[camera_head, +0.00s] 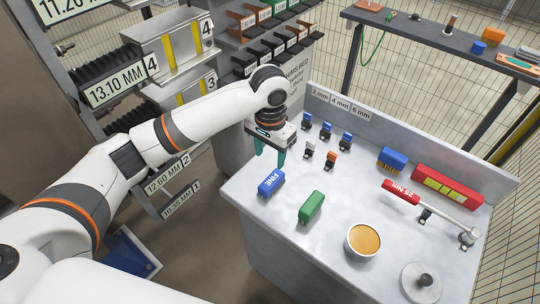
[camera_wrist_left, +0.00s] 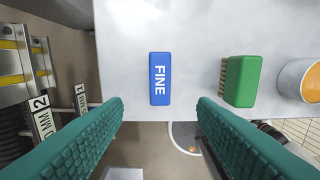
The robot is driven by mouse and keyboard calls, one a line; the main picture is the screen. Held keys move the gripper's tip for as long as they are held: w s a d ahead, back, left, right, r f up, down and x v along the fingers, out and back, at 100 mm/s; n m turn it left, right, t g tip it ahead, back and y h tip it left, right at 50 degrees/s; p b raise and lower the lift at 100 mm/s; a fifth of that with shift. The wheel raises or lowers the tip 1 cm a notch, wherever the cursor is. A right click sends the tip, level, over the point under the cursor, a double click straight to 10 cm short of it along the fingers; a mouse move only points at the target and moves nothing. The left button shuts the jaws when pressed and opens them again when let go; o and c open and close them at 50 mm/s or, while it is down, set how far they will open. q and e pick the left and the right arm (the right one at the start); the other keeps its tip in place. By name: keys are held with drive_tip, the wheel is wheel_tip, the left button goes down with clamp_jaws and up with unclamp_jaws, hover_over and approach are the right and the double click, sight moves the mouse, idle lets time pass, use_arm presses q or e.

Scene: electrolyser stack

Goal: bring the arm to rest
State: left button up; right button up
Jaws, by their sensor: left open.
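My left arm reaches in from the left in the head view. Its gripper (camera_head: 269,155) has teal fingers pointing down at the left edge of the white workbench (camera_head: 300,238). In the left wrist view the teal fingers (camera_wrist_left: 160,125) are spread wide with nothing between them. The blue block marked FINE (camera_head: 271,183) lies on the bench just in front of the gripper, apart from it; it also shows in the wrist view (camera_wrist_left: 160,78). My right gripper is not seen.
A green brush (camera_head: 311,207), a bowl of orange-brown content (camera_head: 363,241), a blue brush (camera_head: 392,160), a red box (camera_head: 447,187) and a red-handled torque wrench (camera_head: 430,207) are on the bench. Labelled racks (camera_head: 165,50) stand left. A dark shelf (camera_head: 430,33) is behind.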

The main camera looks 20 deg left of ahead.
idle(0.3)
use_arm(q)
drive_tip(key=s+d+f+h, duration=0.1)
drive_tip(key=s+d+f, duration=0.2)
drive_tip(key=s+d+f+m+h, duration=0.1)
drive_tip(key=s+d+f, duration=0.1)
drive_tip(key=s+f, duration=0.1)
drive_tip(key=shift+s+d+f+m+t, duration=0.3)
drive_tip(key=shift+s+d+t, duration=0.1)
drive_tip(key=s+a+f+n+t+y, duration=0.1)
drive_tip(key=s+a+f+n, duration=0.1)
drive_tip(key=s+a, duration=0.55)
drive_tip(key=s+a+f+n+t+y, duration=0.1)
drive_tip(key=s+a+f+n+t, duration=0.2)
drive_tip(key=s, duration=0.8)
wheel_tip(320, 180, down, 26)
drive_tip(key=s+m+g, duration=0.1)
drive_tip(key=m+g, duration=0.1)
drive_tip(key=g, duration=0.1)
drive_tip(key=s+a+f, duration=0.2)
drive_tip(key=s+f, duration=0.6)
drive_tip(key=s+a+f, duration=0.1)
drive_tip(key=s+f, duration=0.7)
drive_tip(key=shift+s+a+g, duration=0.3)
drive_tip(key=shift+a+g, duration=0.05)
drive_tip(key=shift+g, duration=0.05)
